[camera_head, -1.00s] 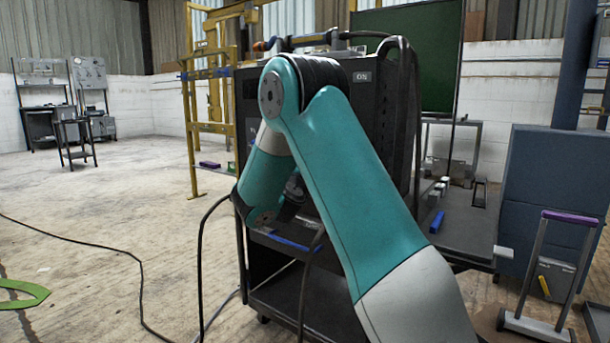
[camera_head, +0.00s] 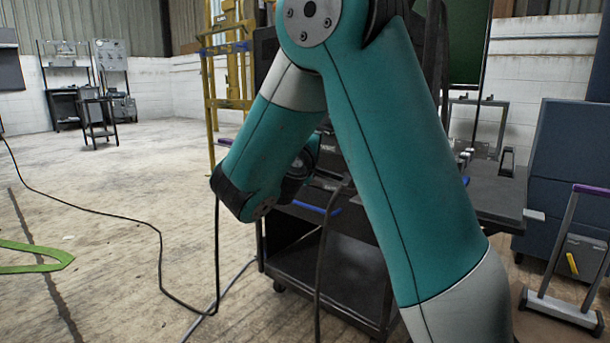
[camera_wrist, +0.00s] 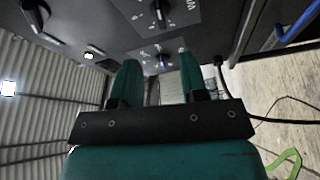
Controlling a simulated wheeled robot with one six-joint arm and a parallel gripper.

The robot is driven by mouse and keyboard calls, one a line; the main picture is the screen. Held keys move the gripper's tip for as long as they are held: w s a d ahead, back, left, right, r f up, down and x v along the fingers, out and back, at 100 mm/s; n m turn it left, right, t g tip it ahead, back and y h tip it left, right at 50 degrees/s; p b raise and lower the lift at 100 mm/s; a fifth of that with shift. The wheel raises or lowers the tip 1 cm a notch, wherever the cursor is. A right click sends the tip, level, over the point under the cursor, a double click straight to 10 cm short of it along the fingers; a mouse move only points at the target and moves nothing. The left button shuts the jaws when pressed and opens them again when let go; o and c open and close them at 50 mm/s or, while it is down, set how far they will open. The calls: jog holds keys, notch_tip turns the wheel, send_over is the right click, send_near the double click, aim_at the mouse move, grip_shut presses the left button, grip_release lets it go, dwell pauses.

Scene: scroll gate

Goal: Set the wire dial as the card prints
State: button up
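In the wrist view my gripper (camera_wrist: 157,72) is open, with two teal fingers spread apart and nothing between them. Beyond the fingertips is a dark machine panel with dials. A small dial (camera_wrist: 163,62) on a grey plate shows just past and between the fingertips, apart from them as far as I can tell. Another dial (camera_wrist: 158,12) with a scale plate sits above it, and a larger black knob (camera_wrist: 33,13) is at the upper left. The lettering is too small to tell which is the wire dial. No card is readable. In the head view my arm hides most of the panel.
A dark cart (camera_head: 335,262) with a lower shelf carries the machine. A black cable hangs close to the gripper's right in the wrist view (camera_wrist: 226,85). A purple-handled stand (camera_head: 565,255) and blue cabinets (camera_head: 570,165) stand right. The floor at left is mostly open.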

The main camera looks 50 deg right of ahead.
jog(key=b+v, duration=0.5)
jog(key=b, duration=0.5)
jog(key=shift+w+a, duration=0.1)
dwell(0.4)
